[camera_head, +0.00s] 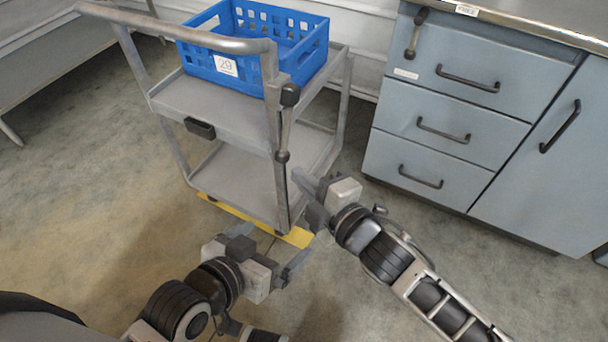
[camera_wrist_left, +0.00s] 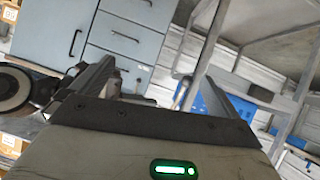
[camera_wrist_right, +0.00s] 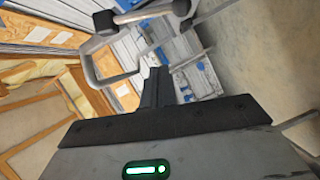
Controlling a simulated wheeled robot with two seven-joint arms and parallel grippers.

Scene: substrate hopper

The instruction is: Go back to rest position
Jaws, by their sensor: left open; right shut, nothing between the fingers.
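My left gripper (camera_head: 290,262) is low in the head view, open and empty, in front of the cart. In the left wrist view its two fingers (camera_wrist_left: 160,85) stand well apart with nothing between them. My right gripper (camera_head: 308,184) is higher and to the right, by the cart's near right corner post. In the right wrist view its fingers (camera_wrist_right: 155,85) are together with nothing held. I cannot tell whether the right gripper touches the cart.
A blue-grey drawer cabinet (camera_head: 440,85) stands at the right. Floor at the left is clear.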

